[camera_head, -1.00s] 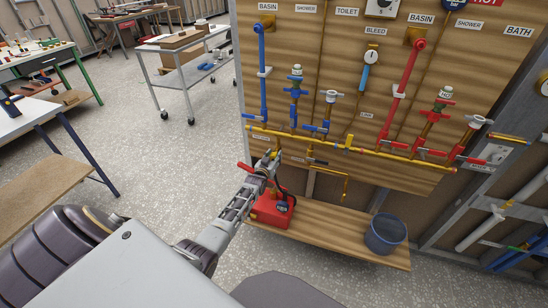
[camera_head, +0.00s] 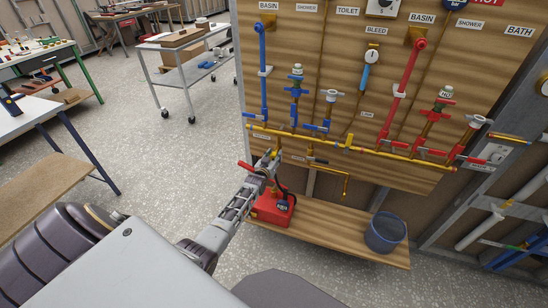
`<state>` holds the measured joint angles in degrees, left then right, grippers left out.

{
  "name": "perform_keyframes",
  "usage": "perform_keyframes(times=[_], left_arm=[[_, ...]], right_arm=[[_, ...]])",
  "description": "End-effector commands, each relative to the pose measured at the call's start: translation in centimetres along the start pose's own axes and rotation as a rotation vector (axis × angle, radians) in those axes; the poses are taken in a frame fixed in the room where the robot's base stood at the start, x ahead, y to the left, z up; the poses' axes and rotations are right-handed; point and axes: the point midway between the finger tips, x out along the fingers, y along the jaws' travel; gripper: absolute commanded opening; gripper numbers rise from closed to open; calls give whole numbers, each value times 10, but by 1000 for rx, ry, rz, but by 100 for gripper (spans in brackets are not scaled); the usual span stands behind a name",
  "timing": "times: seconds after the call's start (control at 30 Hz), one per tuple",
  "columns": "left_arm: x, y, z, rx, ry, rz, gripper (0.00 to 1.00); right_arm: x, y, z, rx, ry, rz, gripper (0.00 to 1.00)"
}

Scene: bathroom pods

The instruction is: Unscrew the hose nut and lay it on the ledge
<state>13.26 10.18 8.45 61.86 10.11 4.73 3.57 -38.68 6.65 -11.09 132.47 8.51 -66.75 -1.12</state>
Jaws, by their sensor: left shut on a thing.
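My left gripper (camera_head: 272,158) reaches up to the lower left of the pipe board, just under the long brass pipe (camera_head: 310,140). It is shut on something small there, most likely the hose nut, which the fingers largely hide. A red box-like unit (camera_head: 270,212) stands on the wooden ledge (camera_head: 330,233) below the gripper. A dark hose (camera_head: 284,190) rises from it beside the gripper. My right gripper is not in view.
A blue-grey bucket (camera_head: 385,233) stands at the ledge's right end. The ledge between the red unit and the bucket is bare. A thin brass pipe (camera_head: 345,184) hangs below the board. Blue and red valves cover the board above. A wheeled trolley (camera_head: 185,65) stands back left.

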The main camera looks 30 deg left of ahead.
Motion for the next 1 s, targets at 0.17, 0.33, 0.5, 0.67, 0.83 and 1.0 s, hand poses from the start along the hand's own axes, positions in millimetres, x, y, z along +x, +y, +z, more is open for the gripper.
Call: perform_keyframes(times=[0.17, 0.33, 0.5, 0.67, 0.83, 1.0], left_arm=[[0, 0, 0, 0, 0, 0, 26], [-3, 0, 0, 0, -1, 0, 26], [-8, 0, 1, 0, -1, 0, 26], [-11, 0, 1, 0, 0, 0, 26], [-15, 0, 1, 0, 1, 0, 26], [-19, 0, 2, 0, 0, 0, 26]], right_arm=[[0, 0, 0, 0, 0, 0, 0], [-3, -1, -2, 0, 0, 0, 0], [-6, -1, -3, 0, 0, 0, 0], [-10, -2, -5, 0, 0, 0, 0], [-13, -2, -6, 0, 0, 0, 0], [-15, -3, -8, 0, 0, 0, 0]])
